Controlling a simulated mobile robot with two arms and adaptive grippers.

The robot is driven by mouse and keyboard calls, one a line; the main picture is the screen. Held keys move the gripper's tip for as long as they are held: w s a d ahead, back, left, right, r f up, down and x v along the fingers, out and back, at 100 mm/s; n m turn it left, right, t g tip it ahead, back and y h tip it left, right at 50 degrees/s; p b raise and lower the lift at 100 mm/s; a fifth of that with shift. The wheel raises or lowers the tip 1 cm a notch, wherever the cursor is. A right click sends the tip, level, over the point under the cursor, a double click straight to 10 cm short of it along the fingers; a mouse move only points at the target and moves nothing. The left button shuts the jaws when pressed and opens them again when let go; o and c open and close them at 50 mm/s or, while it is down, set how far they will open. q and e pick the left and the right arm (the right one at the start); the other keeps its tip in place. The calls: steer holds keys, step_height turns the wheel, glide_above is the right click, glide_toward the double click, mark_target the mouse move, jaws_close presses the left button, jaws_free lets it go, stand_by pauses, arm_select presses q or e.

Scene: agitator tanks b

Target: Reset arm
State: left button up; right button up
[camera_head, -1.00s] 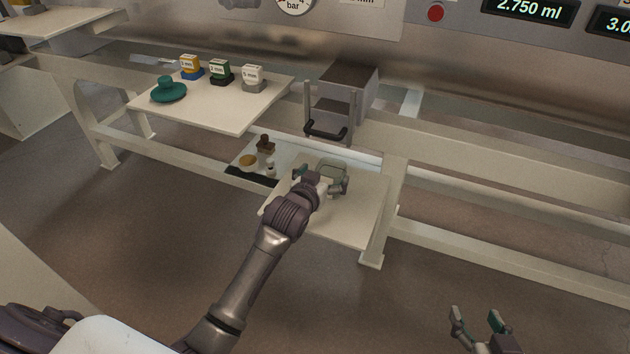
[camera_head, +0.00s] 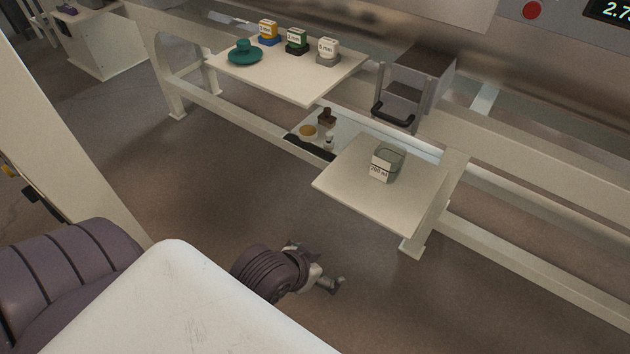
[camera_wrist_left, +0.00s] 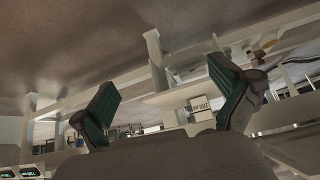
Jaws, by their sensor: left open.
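My left gripper (camera_head: 325,278) is low and near the bottom middle of the head view, in front of and below the lower shelf board (camera_head: 340,178), touching nothing that I can see. In the left wrist view its two green-padded fingers (camera_wrist_left: 168,100) stand wide apart with nothing held between them. The label also shows between the fingers in the left wrist view (camera_wrist_left: 199,104). My right gripper is not in the head view.
An upper board (camera_head: 290,80) holds a teal lidded dish (camera_head: 244,52) and several labelled blocks (camera_head: 297,42). A grey box with a black handle (camera_head: 393,112) stands right of it. Small bottles (camera_head: 327,117) sit behind the lower board. The floor (camera_head: 200,190) before the bench is clear.

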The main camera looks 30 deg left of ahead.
arm_select(q)
steer(key=s, duration=0.2)
steer(key=shift+s+g, duration=0.35)
steer(key=shift+g, duration=0.05)
